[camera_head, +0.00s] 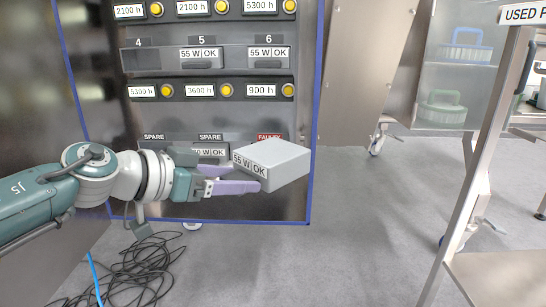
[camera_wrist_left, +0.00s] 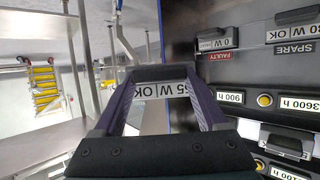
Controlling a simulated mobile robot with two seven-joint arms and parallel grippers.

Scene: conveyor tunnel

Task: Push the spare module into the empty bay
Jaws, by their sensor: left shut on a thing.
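The module in hand is a pale grey box (camera_head: 280,163) with a "55 W OK" label. My left gripper (camera_head: 240,178) is shut on it and holds it in the air in front of the rack's lower right part. In the left wrist view the module's labelled end (camera_wrist_left: 165,89) sits between the two purple fingers of the left gripper (camera_wrist_left: 160,95). The empty bay (camera_head: 140,59) is the dark opening under number 4, up and left of the gripper. Modules marked "55 W OK" fill bays 5 (camera_head: 201,58) and 6 (camera_head: 268,57). My right gripper is not in view.
The lower rack row has places labelled SPARE (camera_head: 210,136) and FAULTY (camera_head: 269,137), partly hidden by my arm and the module. Black cables (camera_head: 130,270) lie on the floor. A metal trolley frame marked "USED" (camera_head: 480,150) stands at right. The floor between is clear.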

